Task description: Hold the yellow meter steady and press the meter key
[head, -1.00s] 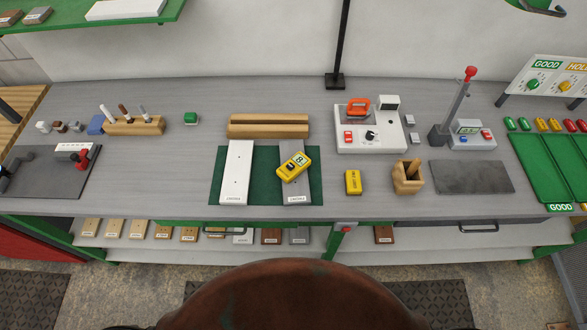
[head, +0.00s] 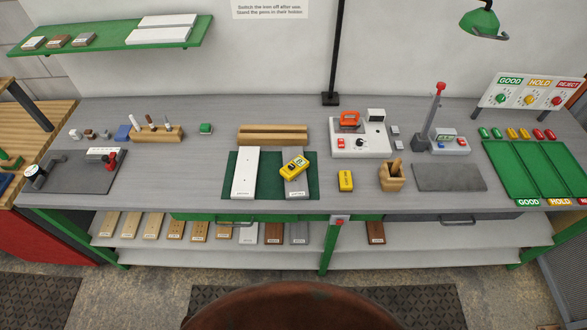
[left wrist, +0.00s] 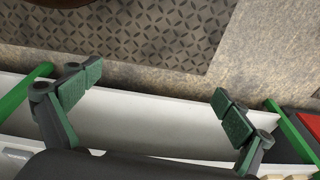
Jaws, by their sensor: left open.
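The yellow meter (head: 294,168) lies tilted across the grey board (head: 297,183) on the green mat (head: 271,185), near the middle of the bench. Its small display faces up; its key is too small to make out. My left gripper (left wrist: 154,95) shows only in the left wrist view. Its two green-padded fingers are wide apart with nothing between them, above the floor and the edge of a pale shelf. My right gripper is in neither view.
A white board (head: 246,172) lies left of the meter, and a yellow block (head: 345,181) lies to its right. A wooden rail (head: 273,134) stands behind. A wooden holder (head: 391,177) and white soldering station (head: 360,142) stand further right. The bench front is mostly clear.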

